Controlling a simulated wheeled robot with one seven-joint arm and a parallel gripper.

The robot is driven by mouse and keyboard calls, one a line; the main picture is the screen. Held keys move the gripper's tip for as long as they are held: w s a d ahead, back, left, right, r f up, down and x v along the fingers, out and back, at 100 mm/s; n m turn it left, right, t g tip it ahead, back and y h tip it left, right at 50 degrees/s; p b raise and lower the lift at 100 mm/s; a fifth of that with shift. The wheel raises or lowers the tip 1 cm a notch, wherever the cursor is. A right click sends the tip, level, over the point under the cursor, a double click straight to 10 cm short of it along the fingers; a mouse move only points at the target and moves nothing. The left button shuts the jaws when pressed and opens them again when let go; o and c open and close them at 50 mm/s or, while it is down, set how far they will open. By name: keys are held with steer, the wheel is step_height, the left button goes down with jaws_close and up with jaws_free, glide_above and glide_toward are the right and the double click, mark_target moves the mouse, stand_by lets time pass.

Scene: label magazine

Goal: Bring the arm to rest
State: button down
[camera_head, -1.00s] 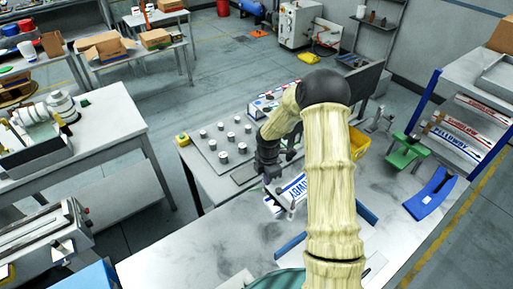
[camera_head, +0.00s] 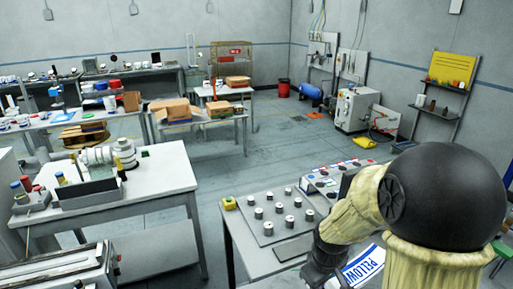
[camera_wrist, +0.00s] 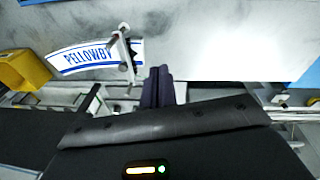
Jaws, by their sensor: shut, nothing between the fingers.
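My arm, in a pale ribbed sleeve with a black joint cover, fills the lower right of the head view. My gripper (camera_wrist: 160,84) shows as two dark fingers, close together and empty, in the middle of the wrist view. A white and blue label reading PELLOWBY (camera_wrist: 88,57) lies on the bench to the left of the fingers, apart from them. A metal clamp-like part (camera_wrist: 123,47) stands over its right end. The label also shows partly in the head view (camera_head: 364,267), beside my dark wrist. The fingertips cannot be made out in the head view.
A grey plate with several round metal pegs (camera_head: 272,217) lies on the bench left of my arm. A control panel (camera_head: 330,178) stands behind it. A yellow bin (camera_wrist: 22,70) is at the left of the wrist view. Open floor lies beyond the bench.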

steer(key=s+m+b, duration=0.2)
steer(key=s+m, duration=0.4)
steer(key=s, duration=0.1)
steer(key=shift+s+a+f+t+b, duration=0.2)
steer(key=shift+a+t+b, duration=0.1)
steer(key=shift+a+t, duration=0.1)
